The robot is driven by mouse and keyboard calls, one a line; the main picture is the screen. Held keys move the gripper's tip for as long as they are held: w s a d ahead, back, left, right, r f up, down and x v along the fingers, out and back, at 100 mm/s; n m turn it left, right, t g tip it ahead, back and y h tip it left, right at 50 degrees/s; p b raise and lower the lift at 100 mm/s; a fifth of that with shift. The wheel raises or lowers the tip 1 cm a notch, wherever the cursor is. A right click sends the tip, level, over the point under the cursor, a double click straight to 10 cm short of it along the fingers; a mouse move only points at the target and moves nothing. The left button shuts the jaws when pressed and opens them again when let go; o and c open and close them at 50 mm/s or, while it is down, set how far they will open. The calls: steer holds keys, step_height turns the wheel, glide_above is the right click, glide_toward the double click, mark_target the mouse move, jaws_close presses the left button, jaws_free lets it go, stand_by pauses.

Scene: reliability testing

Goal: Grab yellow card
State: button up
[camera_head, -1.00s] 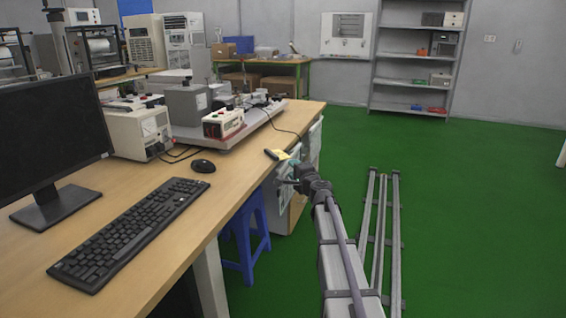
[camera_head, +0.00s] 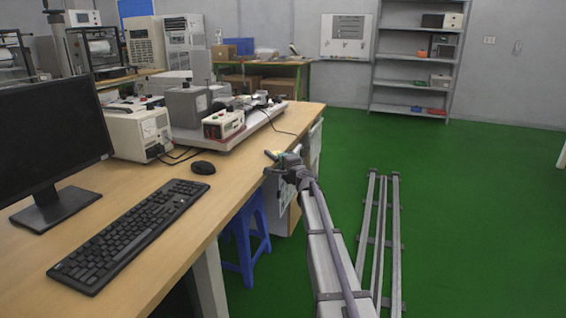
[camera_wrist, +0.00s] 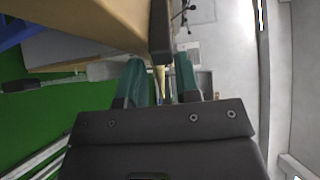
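The yellow card shows in the wrist view as a thin yellow strip (camera_wrist: 161,80), seen nearly edge-on between the two teal fingers of my gripper (camera_wrist: 161,66). There are gaps between the strip and both fingers, so the gripper is open around it and not closed on it. In the head view my gripper (camera_head: 281,158) is at the desk's right edge and hides most of the card. A small dark object (camera_head: 270,155) lies just left of the gripper; a dark block (camera_wrist: 161,32) stands just beyond the fingertips in the wrist view.
The wooden desk (camera_head: 240,160) carries a mouse (camera_head: 203,168), a keyboard (camera_head: 130,230), a monitor (camera_head: 50,140) and test equipment (camera_head: 222,124). A blue stool (camera_head: 245,240) stands under the desk edge. The green floor (camera_head: 460,200) to the right is mostly clear, apart from metal rails (camera_head: 380,240).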

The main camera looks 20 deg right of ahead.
steer(key=shift+r, duration=0.1)
jaws_close()
steer(key=s+r+p, duration=0.7)
steer(key=s, duration=0.7)
steer(key=shift+d+r, duration=0.15)
steer(key=shift+d, duration=0.05)
